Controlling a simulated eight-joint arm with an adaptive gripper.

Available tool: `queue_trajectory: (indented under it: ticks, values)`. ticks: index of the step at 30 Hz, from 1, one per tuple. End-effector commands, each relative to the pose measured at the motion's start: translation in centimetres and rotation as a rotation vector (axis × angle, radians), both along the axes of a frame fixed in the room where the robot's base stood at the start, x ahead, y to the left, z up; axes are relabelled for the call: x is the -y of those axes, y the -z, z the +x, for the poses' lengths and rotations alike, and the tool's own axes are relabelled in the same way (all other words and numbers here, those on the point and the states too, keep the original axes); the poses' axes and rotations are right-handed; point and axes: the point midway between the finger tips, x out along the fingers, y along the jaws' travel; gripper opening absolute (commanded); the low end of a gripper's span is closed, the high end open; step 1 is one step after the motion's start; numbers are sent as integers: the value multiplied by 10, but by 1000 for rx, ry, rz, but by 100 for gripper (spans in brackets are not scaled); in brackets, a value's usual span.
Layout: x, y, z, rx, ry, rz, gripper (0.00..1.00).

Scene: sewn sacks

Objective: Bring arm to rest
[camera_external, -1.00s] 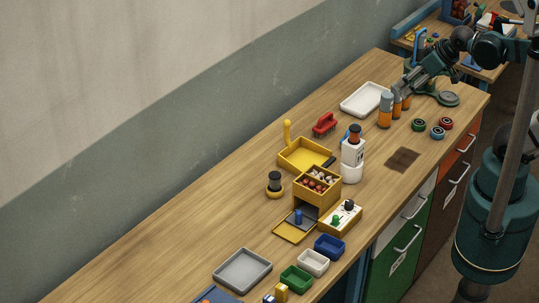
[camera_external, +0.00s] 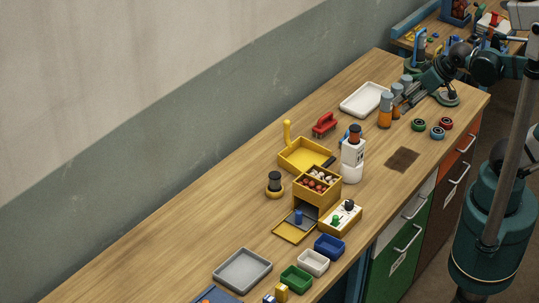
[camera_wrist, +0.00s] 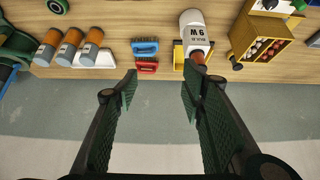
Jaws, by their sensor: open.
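My gripper (camera_external: 399,98) hangs at the right end of the wooden bench, above or in front of orange and grey cylinders (camera_external: 385,111); I cannot tell the exact gap. In the wrist view its two green-padded fingers (camera_wrist: 158,88) are spread wide, with nothing between them but the grey-green wall. The same cylinders (camera_wrist: 70,46) show at the upper left of the wrist view, clear of the fingers. A white bottle (camera_wrist: 194,32) with a red-brown cap lies beyond the right fingertip in that view. My arm reaches in from the right of the external view.
A white tray (camera_external: 363,100) lies left of my gripper. Small round pieces (camera_external: 437,133) lie to its right. A red brush-like item (camera_external: 324,124), yellow pan (camera_external: 304,156) and yellow sorting box (camera_external: 317,187) stand along the bench. The bench's far left is bare.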

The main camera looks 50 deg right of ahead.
Motion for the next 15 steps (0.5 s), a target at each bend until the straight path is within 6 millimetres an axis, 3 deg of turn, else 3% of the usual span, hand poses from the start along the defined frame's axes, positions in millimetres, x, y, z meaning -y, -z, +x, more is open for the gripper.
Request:
queue_trajectory:
  ticks: [1, 6, 15]
  values:
    - [0, 16, 0, 0, 0, 0, 40]
    - [0, 41, 0, 0, 0, 0, 40]
    - [0, 59, 0, 0, 0, 0, 40]
